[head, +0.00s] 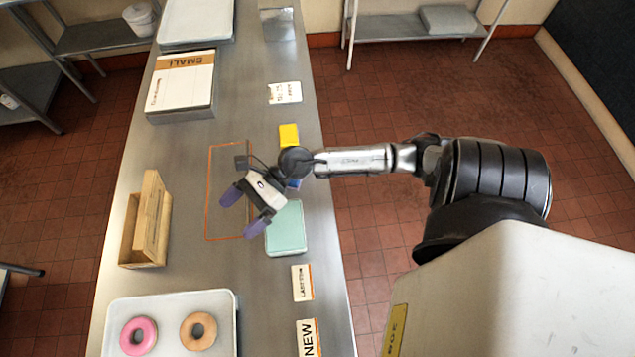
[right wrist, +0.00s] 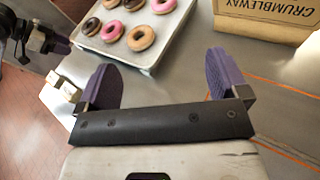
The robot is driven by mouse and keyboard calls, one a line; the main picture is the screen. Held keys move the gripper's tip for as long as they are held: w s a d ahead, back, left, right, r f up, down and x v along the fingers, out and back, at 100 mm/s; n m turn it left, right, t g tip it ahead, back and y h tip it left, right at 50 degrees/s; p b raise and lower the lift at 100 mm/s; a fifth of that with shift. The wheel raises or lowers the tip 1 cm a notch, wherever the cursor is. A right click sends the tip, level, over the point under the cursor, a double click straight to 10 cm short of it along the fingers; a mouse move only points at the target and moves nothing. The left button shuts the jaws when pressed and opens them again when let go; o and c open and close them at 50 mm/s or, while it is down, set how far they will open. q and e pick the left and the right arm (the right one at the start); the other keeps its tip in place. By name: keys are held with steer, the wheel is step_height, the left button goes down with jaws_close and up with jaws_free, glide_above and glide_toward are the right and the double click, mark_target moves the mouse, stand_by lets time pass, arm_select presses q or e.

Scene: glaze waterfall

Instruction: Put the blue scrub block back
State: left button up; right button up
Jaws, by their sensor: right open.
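A small patch of blue (head: 294,184), which looks like the blue scrub block, shows in the head view beside my right wrist. Most of it is hidden behind the gripper and arm. A yellow block (head: 289,135) lies just beyond it, and a mint-green tray (head: 287,238) lies just nearer. My right gripper (head: 244,212) is open and empty, its purple fingers over the orange outlined rectangle (head: 207,190) on the counter. The open fingers also show in the right wrist view (right wrist: 162,85). Part of my left gripper (right wrist: 58,46) shows at that view's left edge; its jaw state is unclear.
A donut tray (head: 232,320) stands at the near end of the counter (head: 185,265). A wooden box (head: 150,225) stands on the left edge. A white-topped box (head: 182,85) and another tray (head: 195,20) are farther back. Small cards (head: 303,283) lie along the right edge.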

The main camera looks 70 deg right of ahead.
step_height(320, 180, up, 5)
steer(key=w+m+t, duration=0.1)
steer(key=m+t, duration=0.6)
steer(key=m, duration=0.3)
steer(key=d+f+m+t+h, duration=0.2)
steer(key=d+m+t+h, duration=0.3)
steer(key=m+h, duration=1.1)
steer(key=s+f+m+g, duration=0.3)
steer(key=m, duration=0.2)
steer(key=s+f+m+g, duration=0.3)
steer(key=f+m+g, duration=0.1)
steer(key=m, duration=0.1)
steer(key=s+f+m+g, duration=0.4)
steer(key=m, duration=0.1)
steer(key=shift+s+d+f+m+y, duration=0.1)
steer(key=shift+d+m+y, duration=0.1)
steer(key=shift+m+y, duration=0.1)
steer(key=s+a+f+m+g+y, duration=0.2)
steer(key=s+a+f+g, duration=0.1)
steer(key=s, duration=0.5)
steer(key=shift+a+m+g+y, duration=0.3)
steer(key=shift+a+g, duration=0.5)
steer(key=shift+g, duration=0.3)
steer(key=shift+s, duration=0.1)
